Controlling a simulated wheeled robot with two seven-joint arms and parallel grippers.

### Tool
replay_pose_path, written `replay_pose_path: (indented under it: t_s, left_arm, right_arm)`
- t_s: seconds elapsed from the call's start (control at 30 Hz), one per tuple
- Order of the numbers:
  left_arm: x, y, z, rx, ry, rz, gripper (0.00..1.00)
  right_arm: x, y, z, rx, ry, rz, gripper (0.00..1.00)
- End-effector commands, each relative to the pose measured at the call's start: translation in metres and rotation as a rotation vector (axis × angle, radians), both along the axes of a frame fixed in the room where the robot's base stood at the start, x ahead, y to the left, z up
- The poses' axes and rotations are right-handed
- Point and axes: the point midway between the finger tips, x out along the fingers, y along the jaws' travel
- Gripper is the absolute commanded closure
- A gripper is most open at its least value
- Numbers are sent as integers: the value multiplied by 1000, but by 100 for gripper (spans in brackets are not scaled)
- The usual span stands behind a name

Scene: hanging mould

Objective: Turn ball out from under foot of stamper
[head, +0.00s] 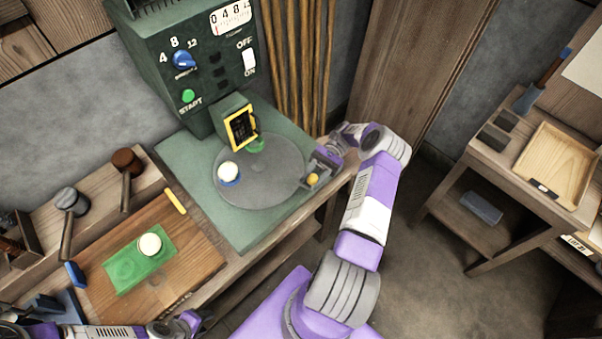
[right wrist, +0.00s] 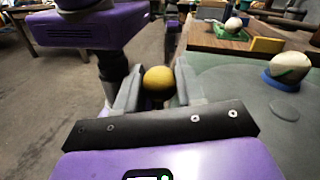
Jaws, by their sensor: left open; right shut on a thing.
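The green stamper (head: 195,75) stands at the back, its yellow-framed head (head: 240,128) over the far edge of the grey turntable (head: 262,180). A green holder (head: 256,146) shows just below that head; I cannot tell whether a ball is in it. A white ball (head: 228,170) sits on a blue holder (head: 229,182) at the turntable's left, clear of the stamper. My right gripper (head: 313,178) is shut on a yellow round knob (right wrist: 158,79) at the turntable's right edge. My left gripper (head: 196,321) is open and apparently empty at the bottom left.
Another white ball (head: 149,244) rests on a green mat (head: 125,268) on a wooden board (head: 185,265). Two mallets (head: 126,170) (head: 70,205) lie on the left bench. A shelf table with a wooden tray (head: 555,165) stands at the right. Open floor lies between.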

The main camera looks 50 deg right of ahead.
Motion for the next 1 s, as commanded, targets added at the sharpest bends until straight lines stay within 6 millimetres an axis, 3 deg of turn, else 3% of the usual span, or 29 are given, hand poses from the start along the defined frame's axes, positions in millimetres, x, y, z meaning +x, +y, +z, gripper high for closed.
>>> replay_pose_path:
  t_s: [0.47,0.5,0.63,1.0]
  left_arm:
    - [0,0,3,0,0,0,57]
    - [0,0,3,0,0,0,57]
    - [0,0,3,0,0,0,57]
    - [0,0,6,0,0,0,57]
  right_arm:
    - [-2,-3,4,6,-7,5,100]
    - [-2,-3,4,6,-7,5,59]
    - [-2,-3,3,5,-5,5,40]
    - [-3,-3,8,2,-4,4,40]
